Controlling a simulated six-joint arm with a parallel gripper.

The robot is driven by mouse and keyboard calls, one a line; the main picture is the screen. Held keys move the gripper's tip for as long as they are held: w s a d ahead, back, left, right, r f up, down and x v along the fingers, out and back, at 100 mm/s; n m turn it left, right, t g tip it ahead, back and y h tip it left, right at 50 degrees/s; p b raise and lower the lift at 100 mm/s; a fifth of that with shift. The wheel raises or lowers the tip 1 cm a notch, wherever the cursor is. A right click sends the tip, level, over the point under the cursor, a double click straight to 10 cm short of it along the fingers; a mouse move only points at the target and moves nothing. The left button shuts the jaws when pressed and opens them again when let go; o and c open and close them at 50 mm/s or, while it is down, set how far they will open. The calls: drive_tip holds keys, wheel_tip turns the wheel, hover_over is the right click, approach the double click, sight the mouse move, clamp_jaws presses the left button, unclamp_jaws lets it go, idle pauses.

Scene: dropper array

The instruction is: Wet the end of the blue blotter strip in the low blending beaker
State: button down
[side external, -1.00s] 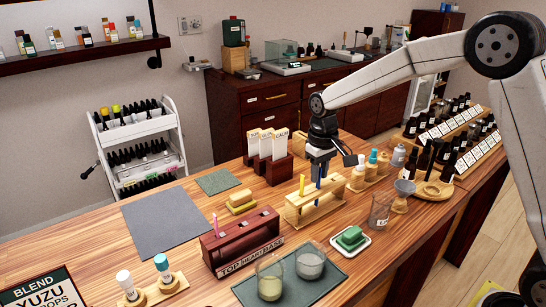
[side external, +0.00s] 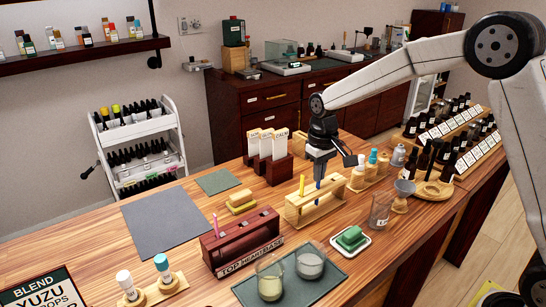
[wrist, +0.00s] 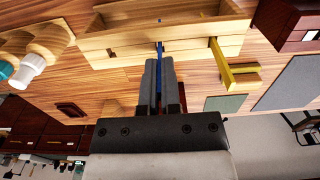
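The blue blotter strip (side external: 317,185) stands in the pale wooden rack (side external: 297,217); it also shows in the wrist view (wrist: 159,48). My gripper (side external: 318,176) is above the rack, pointing down, its fingers close on both sides of the strip's upper part, with no clear gap. In the wrist view my gripper (wrist: 161,60) has the strip between its fingertips. Two low glass beakers stand on the dark green mat at the front: one with yellowish liquid (side external: 270,278), one with pale grey contents (side external: 309,264). I cannot read which is the blending beaker.
A yellow strip (side external: 302,184) stands in the same rack. A dark red rack (side external: 241,241) with a pink strip is to the left. A green block on a white dish (side external: 351,239) and a taller glass (side external: 380,212) are to the right. The grey mat (side external: 178,229) is bare.

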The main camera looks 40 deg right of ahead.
drive_tip(key=shift+r, duration=0.5)
idle(0.3)
drive_tip(key=shift+r, duration=3.75)
drive_tip(key=s+a+n, duration=0.5)
drive_tip(key=s+a, duration=0.8)
drive_tip(key=a, duration=0.1)
drive_tip(key=shift+s+a+r+n, duration=0.2)
drive_tip(key=shift+r+n, duration=0.1)
drive_tip(key=shift+n, duration=0.1)
drive_tip(key=shift+f, duration=0.15)
drive_tip(key=shift+f, duration=1.75)
drive_tip(key=shift+f, duration=0.1)
